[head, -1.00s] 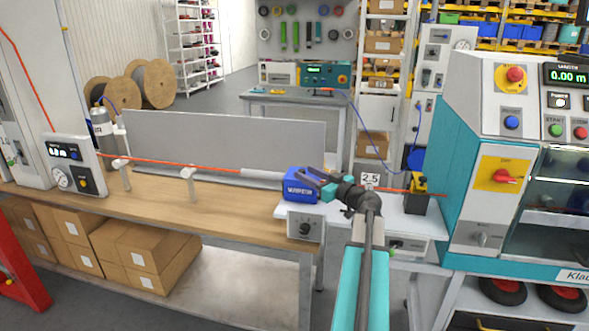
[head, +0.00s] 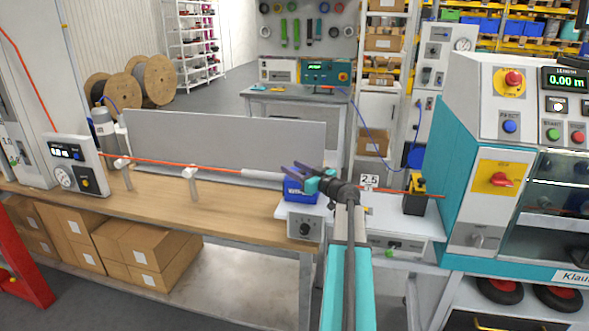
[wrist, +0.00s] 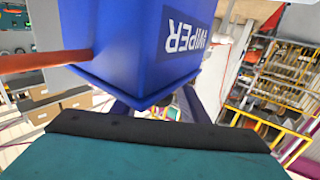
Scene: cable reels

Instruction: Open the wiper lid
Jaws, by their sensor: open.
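The wiper is a small blue box (head: 297,192) on the white bench, with the orange cable (head: 150,161) running into its left side. In the wrist view, the blue wiper (wrist: 125,40) fills the upper middle, its WIPER label upside down and a projecting rim along its lower edge. My gripper (head: 293,167) is open, with its dark fingers over the top of the wiper in the head view. The wrist view shows parts of the fingers beyond the blue rim; their tips are hidden. I cannot tell whether they touch the lid, or whether it is open.
A grey knob box (head: 306,226) sits at the front edge below the wiper. A small black and yellow unit (head: 415,195) is to the right, beside the teal machine (head: 450,150). A cable guide post (head: 190,185) stands left on the wooden bench (head: 235,215).

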